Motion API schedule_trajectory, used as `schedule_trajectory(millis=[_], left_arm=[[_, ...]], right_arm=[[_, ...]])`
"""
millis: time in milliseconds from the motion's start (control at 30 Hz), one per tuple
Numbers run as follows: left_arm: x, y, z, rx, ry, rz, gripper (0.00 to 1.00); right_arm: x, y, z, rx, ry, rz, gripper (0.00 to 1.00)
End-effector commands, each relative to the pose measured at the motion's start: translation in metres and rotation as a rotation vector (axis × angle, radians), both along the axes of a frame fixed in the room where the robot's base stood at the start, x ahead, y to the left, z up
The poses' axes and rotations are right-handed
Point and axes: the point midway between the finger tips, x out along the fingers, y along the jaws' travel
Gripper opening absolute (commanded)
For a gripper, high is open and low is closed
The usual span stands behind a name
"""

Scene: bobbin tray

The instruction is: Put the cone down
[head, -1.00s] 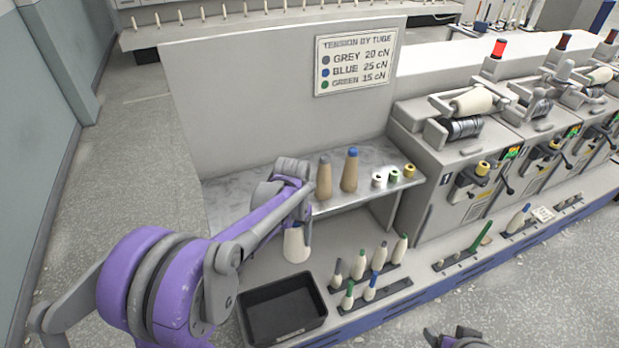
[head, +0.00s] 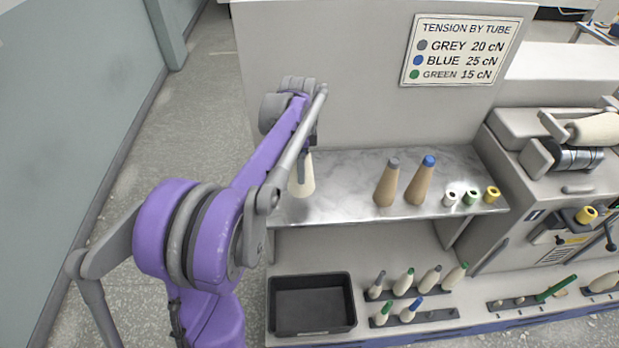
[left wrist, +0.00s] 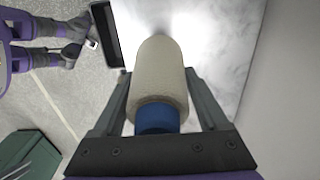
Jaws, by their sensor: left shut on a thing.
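My left gripper (head: 308,150) is shut on a cream cone (head: 301,180) and holds it upright at the left end of the grey metal shelf (head: 335,205). In the left wrist view the cone (left wrist: 160,75) lies between the two fingers, with a blue tube end towards the camera. I cannot tell whether its base touches the shelf. What seems to be my right gripper (left wrist: 75,40) shows small at the upper left of the left wrist view. Its jaws are unclear.
Two brown cones, one grey-tipped (head: 387,183) and one blue-tipped (head: 421,182), stand mid-shelf, with small spools (head: 471,198) to their right. A black tray (head: 312,332) and several bobbins on pegs (head: 405,284) sit below. The shelf between held cone and brown cones is clear.

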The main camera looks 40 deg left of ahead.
Motion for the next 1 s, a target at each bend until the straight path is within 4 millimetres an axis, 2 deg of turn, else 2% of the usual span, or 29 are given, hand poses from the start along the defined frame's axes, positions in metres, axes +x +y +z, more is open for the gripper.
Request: schedule_trajectory(millis=[400,767,800,933,1000], left_arm=[[0.000,0.000,-0.051,0.000,0.000,0.001,0.14],[0.000,0.000,-0.057,0.000,0.000,0.001,0.14],[0.000,0.000,-0.058,0.000,0.000,0.001,0.78],[0.000,0.000,-0.057,0.000,0.000,0.001,1.00],[0.000,0.000,-0.057,0.000,0.000,0.001,1.00]], right_arm=[[-0.001,0.000,-0.001,0.000,0.001,0.000,0.76],[-0.001,0.000,-0.003,0.000,0.002,0.000,0.76],[-0.001,0.000,-0.003,0.000,0.003,0.000,0.76],[-0.001,0.000,-0.003,0.000,0.002,0.000,0.76],[-0.001,0.000,-0.003,0.000,0.002,0.000,0.76]])
